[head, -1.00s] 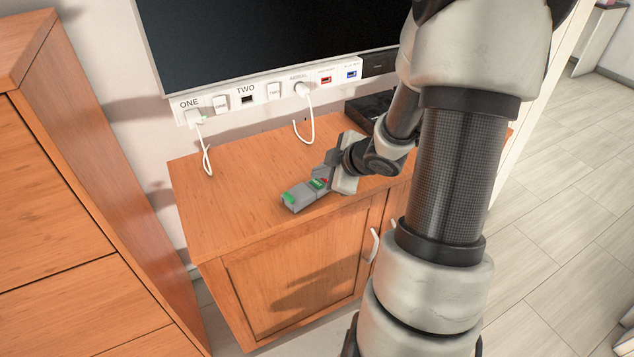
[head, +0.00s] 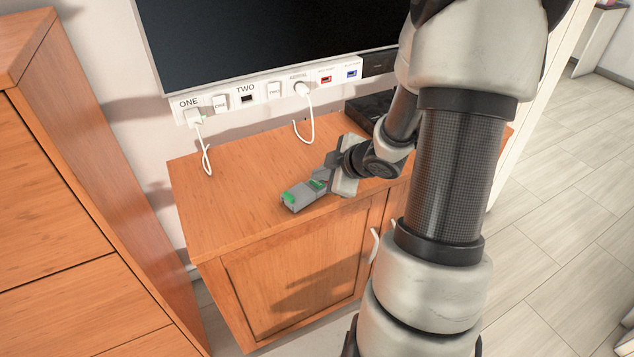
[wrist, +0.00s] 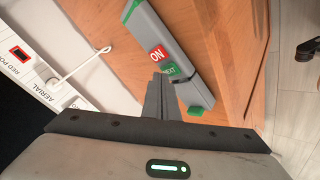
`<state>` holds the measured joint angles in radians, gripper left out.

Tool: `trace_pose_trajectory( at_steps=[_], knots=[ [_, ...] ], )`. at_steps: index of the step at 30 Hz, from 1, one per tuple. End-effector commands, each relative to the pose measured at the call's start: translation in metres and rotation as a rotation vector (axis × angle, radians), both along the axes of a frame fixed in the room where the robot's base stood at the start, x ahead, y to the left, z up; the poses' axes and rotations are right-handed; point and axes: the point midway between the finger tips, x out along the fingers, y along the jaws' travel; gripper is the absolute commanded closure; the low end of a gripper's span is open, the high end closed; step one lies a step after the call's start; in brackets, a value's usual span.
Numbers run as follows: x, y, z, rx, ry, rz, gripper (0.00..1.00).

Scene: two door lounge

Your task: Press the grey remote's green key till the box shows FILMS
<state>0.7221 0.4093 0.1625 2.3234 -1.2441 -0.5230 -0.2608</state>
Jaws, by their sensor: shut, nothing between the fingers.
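The grey remote (head: 302,195) lies on the wooden cabinet top, near its front edge. In the wrist view the remote (wrist: 182,50) shows a red ON key (wrist: 157,53) and a green NEXT key (wrist: 171,70), with green pieces at both ends. My gripper (head: 325,177) is shut and empty, its tips down at the remote. In the wrist view my gripper's fingertips (wrist: 159,78) are at the edge of the NEXT key; I cannot tell whether they press it. A black box (head: 369,108) stands behind my arm, partly hidden; no readable word shows on it.
A dark screen (head: 270,38) hangs above a white socket strip (head: 220,102) labelled ONE, TWO and AERIAL. White cables (head: 206,155) hang from it. A wooden drawer unit (head: 75,210) stands at left. The left part of the cabinet top (head: 225,205) is clear.

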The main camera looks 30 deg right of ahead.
Motion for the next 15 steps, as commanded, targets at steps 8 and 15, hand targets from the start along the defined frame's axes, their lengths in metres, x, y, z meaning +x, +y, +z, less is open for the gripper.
trace_pose_trajectory(
  at_steps=[8, 15],
  knots=[
    [0.0000, 0.0001, -0.0021, 0.000, 0.000, 0.000, 1.00],
    [0.0001, 0.0002, -0.0050, 0.000, 0.000, 0.000, 1.00]
  ],
)
